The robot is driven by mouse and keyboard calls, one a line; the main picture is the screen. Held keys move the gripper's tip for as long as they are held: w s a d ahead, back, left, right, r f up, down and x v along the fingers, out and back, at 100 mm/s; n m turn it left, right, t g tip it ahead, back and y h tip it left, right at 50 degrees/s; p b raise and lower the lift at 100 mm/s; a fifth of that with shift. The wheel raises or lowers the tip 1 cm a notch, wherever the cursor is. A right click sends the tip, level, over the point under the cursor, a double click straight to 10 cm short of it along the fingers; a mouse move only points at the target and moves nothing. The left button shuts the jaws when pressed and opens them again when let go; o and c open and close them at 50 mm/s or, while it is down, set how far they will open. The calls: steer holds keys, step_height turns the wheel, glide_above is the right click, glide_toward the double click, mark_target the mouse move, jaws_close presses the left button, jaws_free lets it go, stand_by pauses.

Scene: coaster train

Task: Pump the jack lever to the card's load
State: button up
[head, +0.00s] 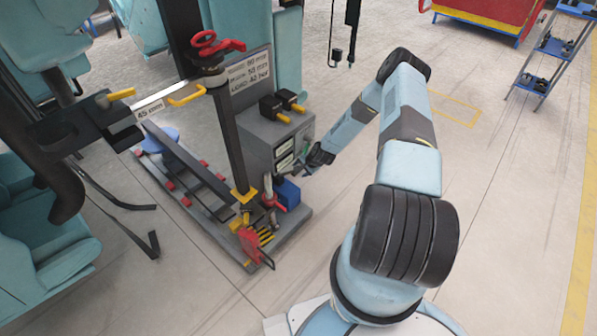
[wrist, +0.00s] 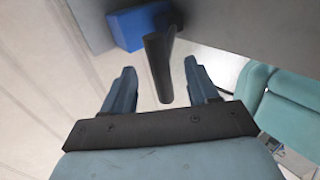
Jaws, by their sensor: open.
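The card (head: 248,74) is a grey board on the column with printed lines; the last seems to read a load in bar, about 40, but it is too small to be sure. The jack's blue body (head: 287,194) sits low on the base plate beside the grey cabinet, and also shows in the wrist view (wrist: 133,27). The dark jack lever (wrist: 158,62) shows in the wrist view between and beyond the fingertips, with gaps on both sides. My gripper (wrist: 161,82) is open and empty. In the head view my gripper (head: 306,163) is beside the cabinet front, above the blue body.
The grey cabinet (head: 262,130) has pale panels on its front and black blocks with yellow parts on top. A column with a red handwheel (head: 208,45) stands left of it. Teal seats are at left. Floor to the right is clear up to a blue shelf rack (head: 548,50).

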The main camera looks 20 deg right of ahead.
steer(key=s+d+r, duration=0.1)
steer(key=s+d, duration=0.5)
steer(key=s, duration=0.5)
steer(key=shift+d, duration=0.25)
steer(key=shift+r, duration=0.1)
steer(key=shift+c, duration=0.3)
